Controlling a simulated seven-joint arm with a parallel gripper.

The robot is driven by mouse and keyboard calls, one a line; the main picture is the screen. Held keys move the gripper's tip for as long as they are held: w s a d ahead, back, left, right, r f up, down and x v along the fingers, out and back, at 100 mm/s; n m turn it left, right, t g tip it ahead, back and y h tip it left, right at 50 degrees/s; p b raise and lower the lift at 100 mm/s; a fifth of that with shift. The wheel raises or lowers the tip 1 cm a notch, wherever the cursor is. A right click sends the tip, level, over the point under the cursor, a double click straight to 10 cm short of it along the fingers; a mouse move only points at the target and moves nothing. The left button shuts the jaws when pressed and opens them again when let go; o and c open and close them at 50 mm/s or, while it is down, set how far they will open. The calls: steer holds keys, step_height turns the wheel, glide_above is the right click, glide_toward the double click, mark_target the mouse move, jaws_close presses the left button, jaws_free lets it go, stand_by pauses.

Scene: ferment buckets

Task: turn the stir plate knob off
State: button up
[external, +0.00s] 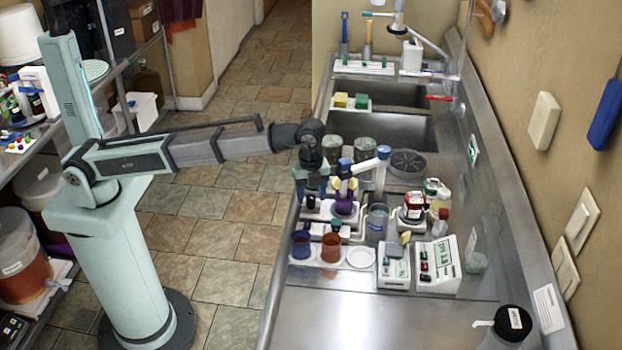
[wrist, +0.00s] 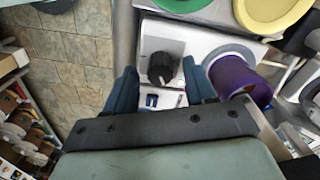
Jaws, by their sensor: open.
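The stir plate (wrist: 172,30) is a pale box at the counter's left edge, with a black knob (wrist: 162,66) on its face. In the wrist view the knob lies between the two dark blue fingers of my gripper (wrist: 159,70), with space visible on both sides. My gripper is open and holds nothing. I cannot tell whether the fingers are down at the knob's height. In the external view my gripper (external: 319,183) is over the stir plate area, and the arm partly hides it. A blue-and-white switch (wrist: 152,101) shows below the knob.
A purple container (wrist: 240,85) stands close to the right finger.

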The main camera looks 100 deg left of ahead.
steer(key=shift+f, duration=0.75)
jaws_close()
